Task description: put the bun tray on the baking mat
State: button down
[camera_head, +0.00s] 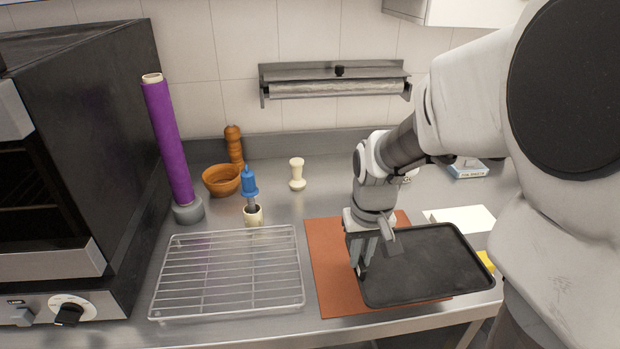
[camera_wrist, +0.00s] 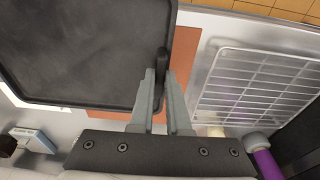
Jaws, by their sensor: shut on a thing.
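The bun tray (camera_head: 428,268) is a dark, shallow rectangular tray, empty, and it fills the upper left of the wrist view (camera_wrist: 85,45). My gripper (camera_head: 362,268) is shut on its left rim; the wrist view shows the fingers (camera_wrist: 163,85) on either side of that rim. The baking mat (camera_head: 331,276) is a reddish-brown sheet on the steel counter. The tray covers the mat's right part and reaches past its right edge. I cannot tell whether the tray touches the mat or hangs just above it.
A wire rack (camera_head: 230,272) lies left of the mat. Behind it stand a wooden bowl (camera_head: 221,180), a blue-handled tool (camera_head: 249,184) and a purple roll (camera_head: 167,140). An oven (camera_head: 75,150) is at far left. A white box (camera_head: 462,217) lies behind the tray.

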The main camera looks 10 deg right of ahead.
jog(key=w+a+f, duration=0.1)
jog(key=w, duration=0.1)
jog(key=w+a+f, duration=0.2)
jog(key=w, duration=0.1)
jog(key=w+a+f, duration=0.1)
jog(key=w+f, duration=0.1)
jog(key=w, duration=0.1)
jog(key=shift+a+f, duration=0.25)
jog(key=shift+a, duration=0.15)
jog(key=shift+w+f, duration=0.1)
jog(key=shift+f, duration=1.95)
jog(key=shift+f+b, duration=0.2)
jog(key=shift+b, duration=0.1)
jog(key=c, duration=0.9)
grip_release()
jog(key=shift+r, duration=0.1)
